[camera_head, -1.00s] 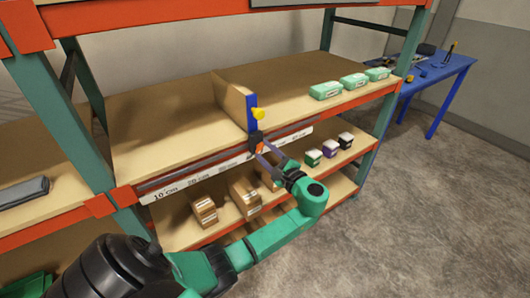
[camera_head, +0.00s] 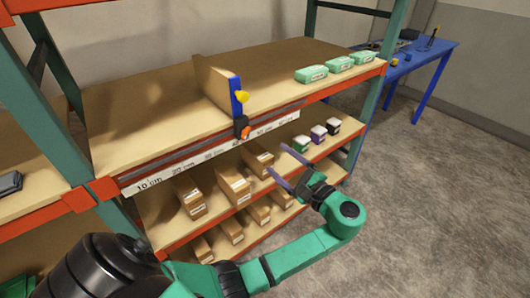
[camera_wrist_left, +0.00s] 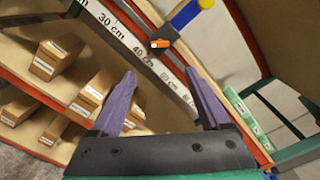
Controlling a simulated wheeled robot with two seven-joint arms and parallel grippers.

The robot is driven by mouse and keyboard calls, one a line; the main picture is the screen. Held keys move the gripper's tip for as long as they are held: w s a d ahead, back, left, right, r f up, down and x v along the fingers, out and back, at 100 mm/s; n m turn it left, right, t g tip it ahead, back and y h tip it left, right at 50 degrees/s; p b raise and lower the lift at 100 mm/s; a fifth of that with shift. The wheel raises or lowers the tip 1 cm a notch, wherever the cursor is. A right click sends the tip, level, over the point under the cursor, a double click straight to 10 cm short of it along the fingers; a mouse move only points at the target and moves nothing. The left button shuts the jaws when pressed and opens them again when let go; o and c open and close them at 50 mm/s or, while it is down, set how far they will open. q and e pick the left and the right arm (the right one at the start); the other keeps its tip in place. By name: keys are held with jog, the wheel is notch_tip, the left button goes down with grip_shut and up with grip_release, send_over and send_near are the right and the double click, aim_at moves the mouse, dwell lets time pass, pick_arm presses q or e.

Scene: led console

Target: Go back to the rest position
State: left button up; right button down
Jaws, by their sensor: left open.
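My left gripper (camera_head: 282,165) is open and empty in front of the shelf rack, lower than the ruler strip and apart from it. Its two purple fingers also show spread in the left wrist view (camera_wrist_left: 162,95). My right gripper is not in view.
Cardboard boxes (camera_head: 234,184) fill the lower shelves behind the gripper. Green-white packs (camera_head: 311,74) lie on the upper shelf (camera_head: 150,105). A blue table (camera_head: 420,62) stands at the back right. The floor at right is clear.

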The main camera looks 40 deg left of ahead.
pick_arm(q)
jog(key=shift+v, duration=0.95)
